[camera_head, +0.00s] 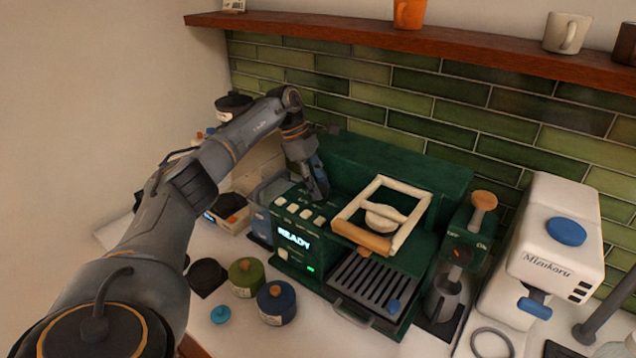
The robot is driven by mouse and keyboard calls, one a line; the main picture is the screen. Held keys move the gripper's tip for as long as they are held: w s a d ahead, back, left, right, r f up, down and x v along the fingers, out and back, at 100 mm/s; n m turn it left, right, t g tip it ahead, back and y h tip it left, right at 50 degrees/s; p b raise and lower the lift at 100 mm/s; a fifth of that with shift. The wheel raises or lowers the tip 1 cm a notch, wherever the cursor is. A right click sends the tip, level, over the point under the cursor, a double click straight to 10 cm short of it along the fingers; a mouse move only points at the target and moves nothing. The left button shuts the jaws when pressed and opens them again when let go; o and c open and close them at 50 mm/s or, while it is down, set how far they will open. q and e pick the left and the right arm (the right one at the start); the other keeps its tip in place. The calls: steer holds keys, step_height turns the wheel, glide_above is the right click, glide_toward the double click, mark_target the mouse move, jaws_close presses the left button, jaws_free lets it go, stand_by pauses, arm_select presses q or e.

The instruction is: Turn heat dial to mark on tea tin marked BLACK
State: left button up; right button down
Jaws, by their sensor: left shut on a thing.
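My left gripper (318,192) reaches down to the top left of the green machine (400,172), just behind its row of pale buttons. It is shut on what seems to be the heat dial, which the fingers hide; its pointer and marks cannot be read. A green tin (246,279) and a blue tin (277,304) with wooden knobs stand on the counter at the machine's front left. Their labels are too small to read, so I cannot tell which is marked BLACK. My right gripper is not in view.
The machine's display (294,238) reads READY. A wooden frame (384,214) sits on the machine, above a slotted drip tray (372,287). A white Mizukoru appliance (548,250) stands at right. A wooden shelf (440,42) runs overhead.

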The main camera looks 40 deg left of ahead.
arm_select(q)
steer(key=shift+w+a+r+m, duration=0.1)
steer(key=shift+w+r+m, duration=0.1)
steer(key=shift+m, duration=0.4)
steer(key=shift+s, duration=0.1)
steer(key=o, duration=0.9)
steer(key=shift+f, duration=0.1)
steer(key=shift+g, duration=0.3)
steer(key=v, duration=1.2)
steer(key=shift+s, duration=0.1)
